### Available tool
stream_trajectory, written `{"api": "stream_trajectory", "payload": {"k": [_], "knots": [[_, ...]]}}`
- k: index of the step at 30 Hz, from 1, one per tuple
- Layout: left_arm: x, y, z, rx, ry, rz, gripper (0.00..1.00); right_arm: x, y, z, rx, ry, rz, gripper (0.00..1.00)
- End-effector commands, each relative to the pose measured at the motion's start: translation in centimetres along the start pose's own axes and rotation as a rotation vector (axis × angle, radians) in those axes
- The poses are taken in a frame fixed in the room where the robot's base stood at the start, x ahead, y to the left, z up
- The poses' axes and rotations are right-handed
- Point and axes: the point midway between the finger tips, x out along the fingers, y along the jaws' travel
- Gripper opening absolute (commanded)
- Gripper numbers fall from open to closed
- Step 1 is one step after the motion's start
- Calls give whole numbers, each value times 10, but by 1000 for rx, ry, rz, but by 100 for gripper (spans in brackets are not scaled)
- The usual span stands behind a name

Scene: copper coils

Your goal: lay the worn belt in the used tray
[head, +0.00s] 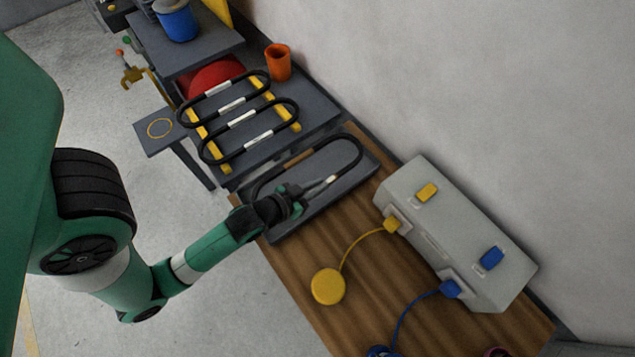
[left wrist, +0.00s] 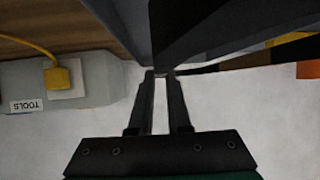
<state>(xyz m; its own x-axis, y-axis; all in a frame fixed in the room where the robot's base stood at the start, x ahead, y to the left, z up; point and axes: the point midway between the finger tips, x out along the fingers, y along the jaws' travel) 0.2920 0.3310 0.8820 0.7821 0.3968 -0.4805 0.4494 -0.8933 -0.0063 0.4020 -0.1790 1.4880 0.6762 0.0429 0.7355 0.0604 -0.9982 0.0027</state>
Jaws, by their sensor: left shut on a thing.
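The worn belt (head: 358,147) is a black loop with a brown band on its far side. In the head view it lies over the grey used tray (head: 367,178), within its outline. I cannot tell whether it touches the tray floor. My left gripper (head: 318,187) is shut on the near side of the belt, over the tray. In the left wrist view the fingers (left wrist: 160,76) are close together, beside dark surfaces, and the held part is hard to make out. My right gripper is not in view.
Two black belts with white bands (head: 242,119) rest on yellow bars beyond the tray. An orange cup (head: 278,62) stands behind them. A grey box (head: 455,235) with yellow and blue plugs sits to the right on the wooden bench (head: 310,295). A yellow disc (head: 327,286) lies nearby.

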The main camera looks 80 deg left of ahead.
Motion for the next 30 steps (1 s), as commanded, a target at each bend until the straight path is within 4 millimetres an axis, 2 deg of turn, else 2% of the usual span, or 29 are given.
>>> {"api": "stream_trajectory", "payload": {"k": [1,2,9,25,26,30], "knots": [[6,0,11,0,0,-1,0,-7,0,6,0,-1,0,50],[7,0,12,0,0,-1,0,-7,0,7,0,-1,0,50],[6,0,10,0,2,-1,0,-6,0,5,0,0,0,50],[12,0,21,0,1,-1,0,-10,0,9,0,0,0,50],[12,0,22,-1,0,-1,21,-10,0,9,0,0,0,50],[12,0,22,-1,0,-1,46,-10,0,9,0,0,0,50]]}}
